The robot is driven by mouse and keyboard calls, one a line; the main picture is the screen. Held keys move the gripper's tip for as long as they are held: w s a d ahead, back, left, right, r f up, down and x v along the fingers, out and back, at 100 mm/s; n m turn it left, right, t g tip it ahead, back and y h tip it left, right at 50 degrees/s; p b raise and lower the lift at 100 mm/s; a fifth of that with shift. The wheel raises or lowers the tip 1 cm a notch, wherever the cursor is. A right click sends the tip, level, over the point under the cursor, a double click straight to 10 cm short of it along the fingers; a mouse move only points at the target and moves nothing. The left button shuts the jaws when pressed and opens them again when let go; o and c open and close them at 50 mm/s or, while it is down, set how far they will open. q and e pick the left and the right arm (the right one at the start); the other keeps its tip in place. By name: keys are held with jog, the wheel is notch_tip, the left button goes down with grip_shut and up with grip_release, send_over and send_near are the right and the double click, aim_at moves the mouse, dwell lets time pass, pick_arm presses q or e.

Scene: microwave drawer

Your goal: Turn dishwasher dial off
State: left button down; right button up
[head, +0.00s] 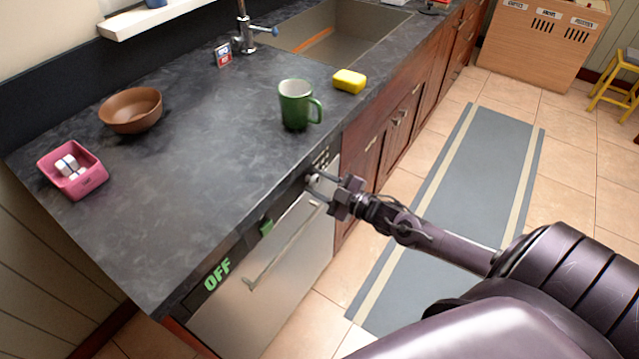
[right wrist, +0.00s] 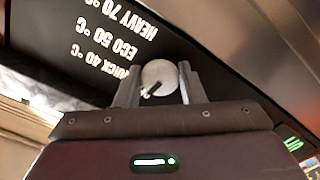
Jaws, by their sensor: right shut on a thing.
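The dishwasher (head: 285,280) is a steel-fronted unit under the dark counter, with a dark control strip along its top. A green "OFF" label (head: 217,275) shows at the strip's left end. The dial (right wrist: 159,74) is a pale round knob between the fingers of my right gripper (right wrist: 158,85) in the right wrist view. Its small dark mark points down and left there. In the head view, my right gripper (head: 316,186) is at the strip's right end, shut on the dial, which is partly hidden. My left gripper is not in view.
Printed programme labels (right wrist: 112,45) sit beside the dial. The dishwasher handle (head: 284,243) sticks out below the strip. A green mug (head: 295,105) stands on the counter above the gripper, near a yellow sponge (head: 349,81). A grey floor mat (head: 480,185) lies to the right.

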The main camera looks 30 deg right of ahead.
jog(key=shift+n, duration=0.7)
jog(key=o, duration=1)
jog(key=shift+c, duration=0.2)
jog(key=v, duration=0.8)
